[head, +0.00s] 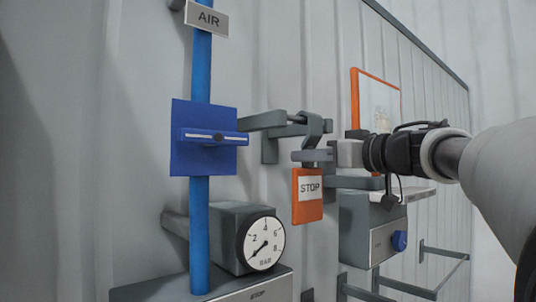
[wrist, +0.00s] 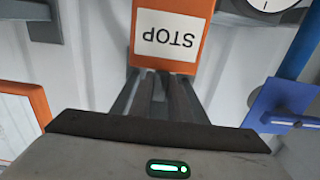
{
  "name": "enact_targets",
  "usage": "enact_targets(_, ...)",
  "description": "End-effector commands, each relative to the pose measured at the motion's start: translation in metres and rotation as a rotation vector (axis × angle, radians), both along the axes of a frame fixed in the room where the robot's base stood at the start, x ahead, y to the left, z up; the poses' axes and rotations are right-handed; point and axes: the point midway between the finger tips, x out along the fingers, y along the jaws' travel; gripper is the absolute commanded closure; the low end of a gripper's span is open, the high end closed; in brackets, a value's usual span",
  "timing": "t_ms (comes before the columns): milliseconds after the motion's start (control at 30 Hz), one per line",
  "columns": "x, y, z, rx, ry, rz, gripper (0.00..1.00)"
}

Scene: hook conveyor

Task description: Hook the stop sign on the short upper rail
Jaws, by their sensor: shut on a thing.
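The stop sign (head: 308,212) is an orange plate with a white STOP label, hanging upright below a grey hook (head: 316,126). My gripper (head: 318,156) comes from the right and is shut on the grey stem between hook and plate. The hook's curved top is at the short upper rail (head: 290,118), overlapping its right end in the head view. I cannot tell whether it rests on the rail. In the wrist view the sign (wrist: 170,40) appears upside down beyond my fingers (wrist: 160,95); the hook's top is not clear there.
A blue valve plate (head: 187,160) on a blue pipe (head: 200,240) stands left of the rail, with a pressure gauge (head: 263,243) below. A lower grey rail (head: 352,183) and a grey box with a blue knob (head: 399,241) are at right. An orange-framed board (head: 354,100) hangs behind.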

Motion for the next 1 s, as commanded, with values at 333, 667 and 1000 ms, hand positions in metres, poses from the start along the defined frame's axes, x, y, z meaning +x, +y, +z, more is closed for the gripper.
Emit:
enact_targets(333,0.0000,0.0000,0.0003,0.001,-0.001,0.000,1.00)
enact_targets(667,0.0000,-0.0001,0.0001,0.000,0.000,0.000,0.61)
enact_targets(1000,0.0011,0.0019,-0.0002,0.001,0.001,0.000,0.61)
